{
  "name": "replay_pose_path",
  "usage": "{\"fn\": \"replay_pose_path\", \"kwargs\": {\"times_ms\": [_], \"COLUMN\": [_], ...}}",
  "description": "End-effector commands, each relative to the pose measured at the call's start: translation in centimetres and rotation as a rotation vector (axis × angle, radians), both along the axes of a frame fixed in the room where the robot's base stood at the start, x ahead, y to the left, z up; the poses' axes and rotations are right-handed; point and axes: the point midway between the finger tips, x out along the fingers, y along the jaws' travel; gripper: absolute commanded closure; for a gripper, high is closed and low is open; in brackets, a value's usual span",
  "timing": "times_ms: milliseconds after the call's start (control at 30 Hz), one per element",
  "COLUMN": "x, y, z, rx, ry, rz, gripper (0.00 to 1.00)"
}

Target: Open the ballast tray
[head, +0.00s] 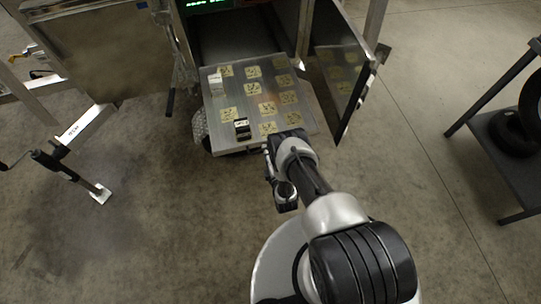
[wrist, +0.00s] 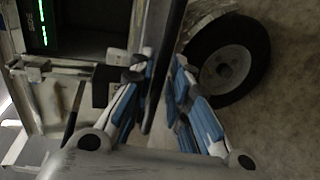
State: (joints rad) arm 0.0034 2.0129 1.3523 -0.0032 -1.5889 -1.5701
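The ballast tray (head: 245,139) is a flat metal plate with yellow square labels. In the head view it extends well out of the open compartment (head: 225,42) in the trailer's metal box. My gripper (head: 272,150) is at its front edge, right of centre. In the wrist view my gripper (wrist: 163,85) has its blue-padded fingers on both sides of the tray's thin edge (wrist: 158,75), close against it. The pad contact itself is partly hidden. A black block (head: 242,128) and a white block (head: 216,84) stand on the tray; the black block also shows in the wrist view (wrist: 100,88).
An open door (head: 341,75) stands just right of the tray. A wheel (wrist: 228,68) is below the tray. A trailer jack (head: 70,170) is at left and a dark shelf with tyres (head: 513,133) at right. The floor in front is clear.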

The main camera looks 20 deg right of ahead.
Motion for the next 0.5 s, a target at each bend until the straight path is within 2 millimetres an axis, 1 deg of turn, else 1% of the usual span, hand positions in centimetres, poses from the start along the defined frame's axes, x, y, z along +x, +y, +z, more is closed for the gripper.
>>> {"fn": "replay_pose_path", "kwargs": {"times_ms": [167,400,500], "x": [-2.3,-7.4,-9.2], "y": [0.0,0.0,0.0], "z": [0.4,1.4,1.8], "rx": [0.000,0.000,0.000], "ry": [0.004,0.006,0.005], "rz": [0.000,0.000,0.000], "gripper": [0.83,0.83,0.83]}}
